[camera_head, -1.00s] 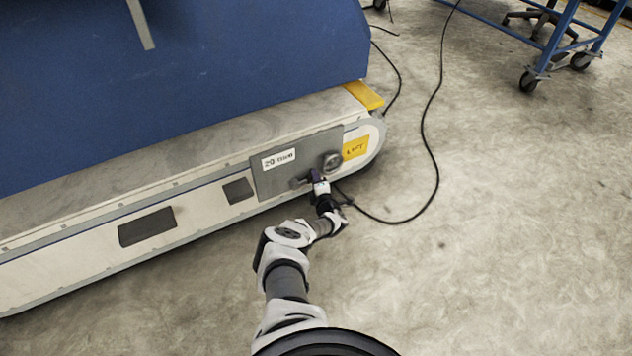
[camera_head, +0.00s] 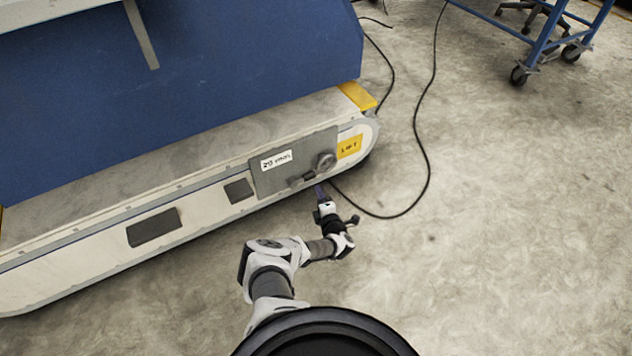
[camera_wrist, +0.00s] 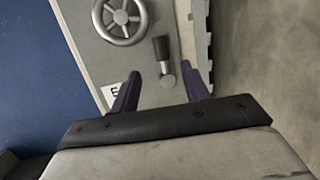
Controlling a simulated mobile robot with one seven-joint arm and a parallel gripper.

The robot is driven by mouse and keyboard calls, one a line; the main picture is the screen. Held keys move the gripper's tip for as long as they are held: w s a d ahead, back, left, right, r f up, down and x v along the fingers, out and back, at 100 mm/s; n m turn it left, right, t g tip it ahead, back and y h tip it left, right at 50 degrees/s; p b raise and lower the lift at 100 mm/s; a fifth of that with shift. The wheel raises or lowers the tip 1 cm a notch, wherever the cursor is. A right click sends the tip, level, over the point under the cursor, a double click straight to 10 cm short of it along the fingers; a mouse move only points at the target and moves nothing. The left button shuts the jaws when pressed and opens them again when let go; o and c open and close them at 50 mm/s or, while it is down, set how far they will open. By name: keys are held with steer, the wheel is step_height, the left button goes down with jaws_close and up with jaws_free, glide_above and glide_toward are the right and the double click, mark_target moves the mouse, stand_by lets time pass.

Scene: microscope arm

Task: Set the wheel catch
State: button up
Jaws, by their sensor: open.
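A grey panel (camera_head: 267,184) is fixed on the side of a low white base. It bears a round handwheel (camera_head: 326,161) and, beside it, a short dark-handled catch lever (camera_head: 303,180). The wrist view shows the spoked wheel (camera_wrist: 124,19) at the top and the catch lever (camera_wrist: 162,58) below it, its round pivot lower down. My gripper (camera_head: 319,190) is in front of the panel, below the lever. In the wrist view my gripper (camera_wrist: 161,82) is open, its two purple fingers on either side of the lever's lower part, with gaps visible. Whether it touches anything cannot be seen.
A yellow label (camera_head: 349,147) is right of the wheel. A black cable (camera_head: 425,165) loops over the floor to the right. A blue wheeled frame (camera_head: 545,45) stands far at top right.

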steer(key=shift+p+v, duration=0.55)
steer(key=shift+v, duration=1.15)
steer(key=shift+f, duration=0.1)
